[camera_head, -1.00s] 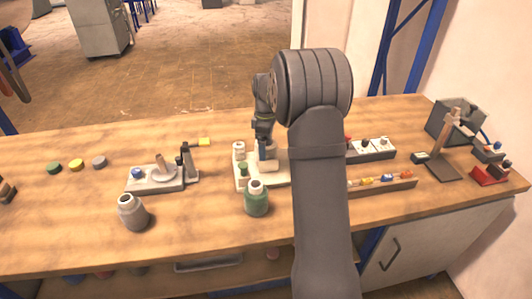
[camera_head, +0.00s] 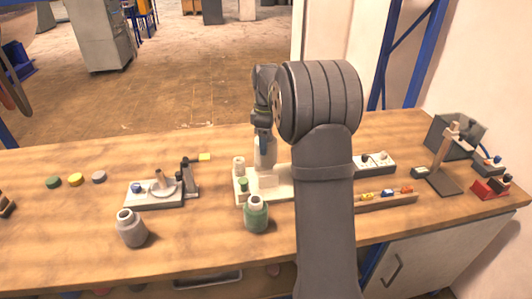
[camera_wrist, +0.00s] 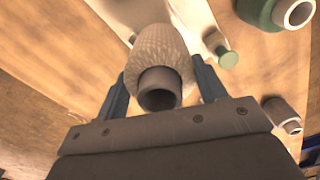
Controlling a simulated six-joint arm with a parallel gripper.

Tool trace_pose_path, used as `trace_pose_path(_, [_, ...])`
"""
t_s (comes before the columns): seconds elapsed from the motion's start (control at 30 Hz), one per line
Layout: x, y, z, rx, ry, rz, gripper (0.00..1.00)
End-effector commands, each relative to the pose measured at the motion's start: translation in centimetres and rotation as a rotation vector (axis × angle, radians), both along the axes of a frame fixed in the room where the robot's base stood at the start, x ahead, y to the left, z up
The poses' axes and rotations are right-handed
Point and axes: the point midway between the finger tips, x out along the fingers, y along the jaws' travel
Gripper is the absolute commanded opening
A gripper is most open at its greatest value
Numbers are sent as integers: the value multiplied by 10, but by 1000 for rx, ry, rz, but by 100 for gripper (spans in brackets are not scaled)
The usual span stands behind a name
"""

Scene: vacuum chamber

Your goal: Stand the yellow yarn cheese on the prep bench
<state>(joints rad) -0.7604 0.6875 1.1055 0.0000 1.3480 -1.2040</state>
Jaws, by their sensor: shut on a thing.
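My gripper (camera_wrist: 160,75) is shut on a yarn cheese (camera_wrist: 162,50) with a ribbed, pale cream surface and a grey tube end (camera_wrist: 159,88) facing the wrist camera. Its colour looks more cream than yellow there. In the head view my gripper (camera_head: 264,150) points down over the pale board in the middle of the bench. The held cheese is hard to tell from the pale shapes below the jaws there. I cannot tell whether it touches the board. The prep bench (camera_head: 90,225) is the long wooden top.
The pale board (camera_head: 280,190) carries small pegs. A green spool (camera_head: 256,214) stands just in front, and a grey one (camera_head: 131,229) front left. A fixture with a disc (camera_head: 155,195) is left. Colored discs (camera_head: 76,179) lie farther left. Racks and stands fill the right.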

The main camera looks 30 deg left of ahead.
Motion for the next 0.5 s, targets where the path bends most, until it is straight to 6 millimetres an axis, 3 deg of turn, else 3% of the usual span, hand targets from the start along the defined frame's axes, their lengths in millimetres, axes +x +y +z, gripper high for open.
trace_pose_path(0.1, [0,0,17,2,-1,0,34])
trace_pose_path(0.27, [1,-3,28,0,-1,-9,34])
trace_pose_path(0.37, [7,-17,36,2,-1,-52,34])
trace_pose_path(0.5, [19,-58,58,3,-3,-175,34])
